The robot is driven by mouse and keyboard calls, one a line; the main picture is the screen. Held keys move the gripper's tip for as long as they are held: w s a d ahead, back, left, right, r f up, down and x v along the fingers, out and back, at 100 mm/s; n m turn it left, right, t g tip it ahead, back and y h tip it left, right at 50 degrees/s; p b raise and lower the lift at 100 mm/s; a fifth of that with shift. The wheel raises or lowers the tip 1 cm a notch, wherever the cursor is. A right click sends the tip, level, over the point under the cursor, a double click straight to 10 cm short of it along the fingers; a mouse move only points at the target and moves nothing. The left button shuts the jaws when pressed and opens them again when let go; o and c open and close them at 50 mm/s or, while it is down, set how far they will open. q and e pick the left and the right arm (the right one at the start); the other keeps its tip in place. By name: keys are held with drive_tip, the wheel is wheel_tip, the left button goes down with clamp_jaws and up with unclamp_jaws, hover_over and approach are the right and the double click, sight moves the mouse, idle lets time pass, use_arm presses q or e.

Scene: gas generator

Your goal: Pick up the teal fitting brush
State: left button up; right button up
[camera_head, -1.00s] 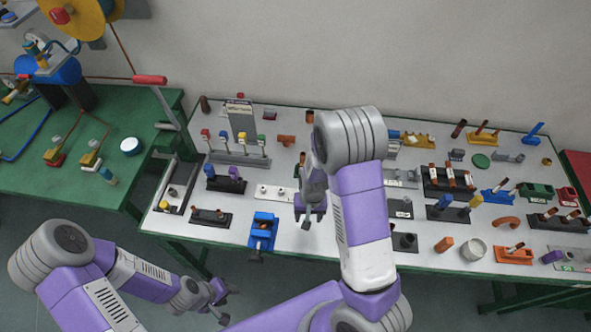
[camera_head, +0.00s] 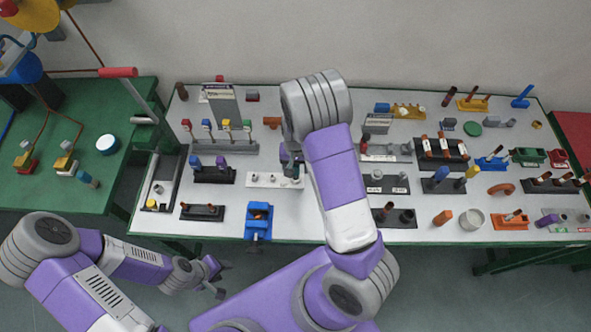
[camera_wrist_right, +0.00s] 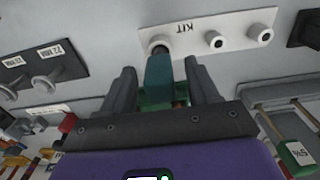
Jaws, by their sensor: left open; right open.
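The teal fitting brush (camera_wrist_right: 158,82) shows in the right wrist view, with its far end at the left hole of a white holder marked KIT (camera_wrist_right: 190,42). My right gripper (camera_wrist_right: 162,80) is open, with one finger on each side of the brush. A gap shows between each finger and the brush. In the head view the white holder (camera_head: 258,180) lies at the middle left of the table, and my right gripper (camera_head: 291,170) is at its right end, partly hidden by my arm. My left gripper (camera_head: 217,277) is open and empty, low in front of the table.
A blue vise (camera_head: 258,217) stands at the table's front edge, close to the holder. A black rack (camera_head: 212,174) with blue and purple pieces is to the left. A black block (camera_head: 386,183) with a white label is to the right.

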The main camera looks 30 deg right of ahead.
drive_tip(key=shift+c, duration=0.4)
drive_tip(key=c, duration=0.8)
